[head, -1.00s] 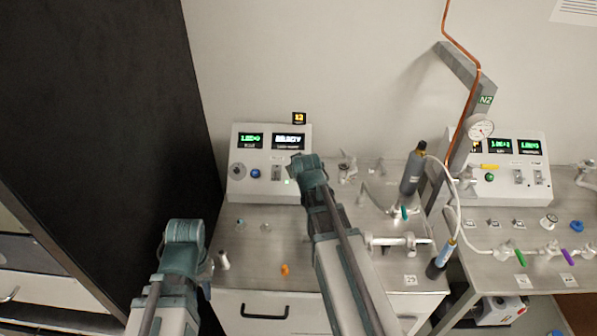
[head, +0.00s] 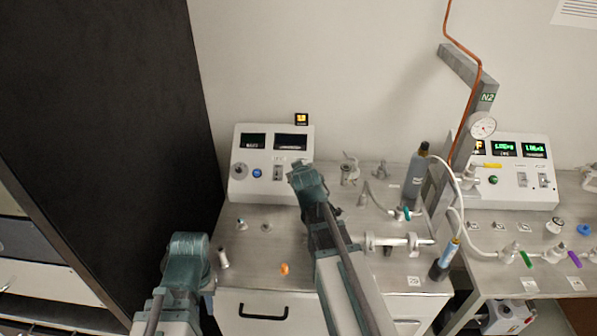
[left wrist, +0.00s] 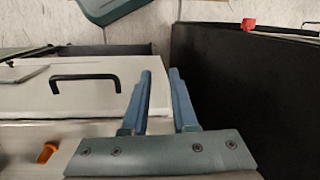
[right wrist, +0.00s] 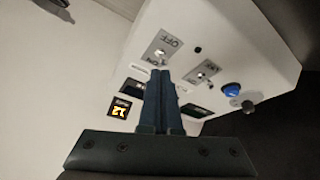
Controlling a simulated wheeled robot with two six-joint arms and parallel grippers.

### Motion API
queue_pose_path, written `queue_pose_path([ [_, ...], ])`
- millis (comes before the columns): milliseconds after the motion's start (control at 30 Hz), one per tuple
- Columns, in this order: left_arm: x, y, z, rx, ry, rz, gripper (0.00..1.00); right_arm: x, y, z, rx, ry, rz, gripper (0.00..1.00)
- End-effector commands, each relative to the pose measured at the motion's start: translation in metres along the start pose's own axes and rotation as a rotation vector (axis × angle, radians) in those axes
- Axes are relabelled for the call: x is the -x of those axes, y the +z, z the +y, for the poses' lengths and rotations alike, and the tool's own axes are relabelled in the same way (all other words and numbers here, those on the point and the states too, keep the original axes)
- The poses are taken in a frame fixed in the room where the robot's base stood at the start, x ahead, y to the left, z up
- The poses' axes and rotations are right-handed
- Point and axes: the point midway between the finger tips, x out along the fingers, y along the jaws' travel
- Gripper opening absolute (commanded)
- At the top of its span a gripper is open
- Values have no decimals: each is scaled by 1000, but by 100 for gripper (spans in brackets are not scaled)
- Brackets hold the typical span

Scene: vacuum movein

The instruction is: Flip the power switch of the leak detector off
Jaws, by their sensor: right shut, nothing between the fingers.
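The leak detector (head: 243,188) is the white sloped console at the back left in the head view. Both its displays (head: 291,142) are dark. In the right wrist view, a toggle switch (right wrist: 157,60) by an OFF label is just beyond the fingertips; contact cannot be told. A second toggle (right wrist: 207,70) is to its right. My right gripper (right wrist: 162,75) is shut and empty; in the head view it (head: 303,172) is in front of the console's right part. My left gripper (left wrist: 161,75) is open and empty, low at the left in the head view.
A small clock-like display (head: 301,119) glows above the console. A grey cylinder (head: 415,172), hoses and metal fittings stand to the right. A dark panel (head: 100,120) rises at the left.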

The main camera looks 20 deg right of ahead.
Motion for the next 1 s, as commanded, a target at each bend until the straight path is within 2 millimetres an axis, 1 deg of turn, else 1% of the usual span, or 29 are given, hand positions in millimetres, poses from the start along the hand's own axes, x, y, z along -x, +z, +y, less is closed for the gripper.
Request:
queue_pose_path([
  [267, 1, 0, 0, 0, 0, 0, 27, 2, 0, 0, 0, -1, -1, 0],
  [600, 2, 0, 0, 0, 0, 0, 27, 14, 5, -4, 0, -1, -2, 0],
  [1000, 2, 0, 0, 0, 0, 0, 27, 15, 5, -5, -1, -1, -2, 0],
])
